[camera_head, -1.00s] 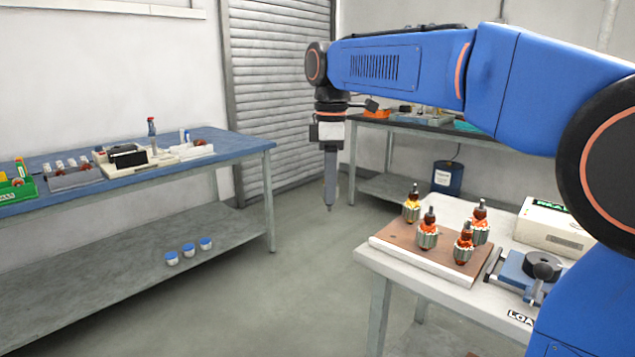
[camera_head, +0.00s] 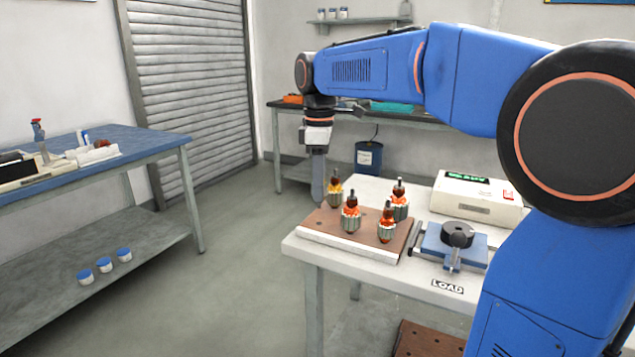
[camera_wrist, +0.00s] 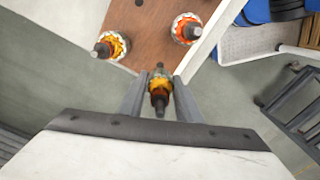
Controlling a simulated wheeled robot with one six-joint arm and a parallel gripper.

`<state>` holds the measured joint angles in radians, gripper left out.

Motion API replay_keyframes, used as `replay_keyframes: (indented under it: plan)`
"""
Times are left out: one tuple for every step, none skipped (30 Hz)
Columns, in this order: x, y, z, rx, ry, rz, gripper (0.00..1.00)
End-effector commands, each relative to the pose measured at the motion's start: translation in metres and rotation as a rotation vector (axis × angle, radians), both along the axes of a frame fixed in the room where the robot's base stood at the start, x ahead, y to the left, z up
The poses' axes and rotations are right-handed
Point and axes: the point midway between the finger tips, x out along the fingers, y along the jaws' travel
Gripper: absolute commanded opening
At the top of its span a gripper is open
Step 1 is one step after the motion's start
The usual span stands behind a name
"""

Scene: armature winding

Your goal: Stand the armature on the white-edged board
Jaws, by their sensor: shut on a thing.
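My gripper (camera_head: 318,193) points straight down just beyond the far left of the white-edged board. In the wrist view its two fingers (camera_wrist: 158,92) are shut on an armature (camera_wrist: 158,84) with yellow-orange windings and a dark shaft end. The held armature is mostly hidden in the head view. The brown board (camera_head: 335,226) with a white front edge lies on the white table. Several armatures (camera_head: 351,214) with orange windings stand upright on it. Two of them (camera_wrist: 112,45) (camera_wrist: 187,28) show close by in the wrist view, where the held one hangs beside the board's edge.
A blue fixture with a black knob (camera_head: 456,236) and a white instrument box (camera_head: 478,196) stand right of the board. A blue-topped bench (camera_head: 140,150) is at the left. A dark bench (camera_head: 290,105) is behind. Open floor lies between the benches.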

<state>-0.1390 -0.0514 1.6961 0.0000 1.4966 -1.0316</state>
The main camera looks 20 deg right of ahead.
Motion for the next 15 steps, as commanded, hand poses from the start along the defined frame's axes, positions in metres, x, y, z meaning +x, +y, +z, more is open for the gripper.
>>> replay_keyframes:
  plan:
    - [0.0,0.0,-0.002,0.0,0.0,0.0,0.03]
    - [0.0,0.0,-0.004,0.0,0.001,0.0,0.03]
    - [0.0,0.0,-0.006,-0.001,0.001,0.0,0.03]
    - [0.0,0.0,-0.008,-0.001,0.001,0.0,0.03]
    - [0.0,0.0,-0.01,-0.001,0.001,0.0,0.03]
    - [0.0,0.0,-0.013,0.0,0.001,0.0,0.03]
    - [0.0,0.0,-0.014,0.0,0.001,0.0,0.03]
    - [0.0,0.0,-0.016,0.0,0.001,0.0,0.03]
    - [0.0,0.0,-0.019,0.0,0.001,0.0,0.03]
    - [0.0,0.0,-0.021,-0.001,0.001,0.001,0.03]
    - [0.0,0.0,-0.023,-0.001,0.001,0.001,0.03]
    - [0.0,0.0,-0.025,-0.001,0.001,0.001,0.03]
    - [0.0,0.0,-0.027,0.0,0.001,0.001,0.03]
    - [0.0,0.0,-0.029,0.0,0.001,0.001,0.03]
    - [0.0,0.0,-0.031,0.0,0.0,0.001,0.03]
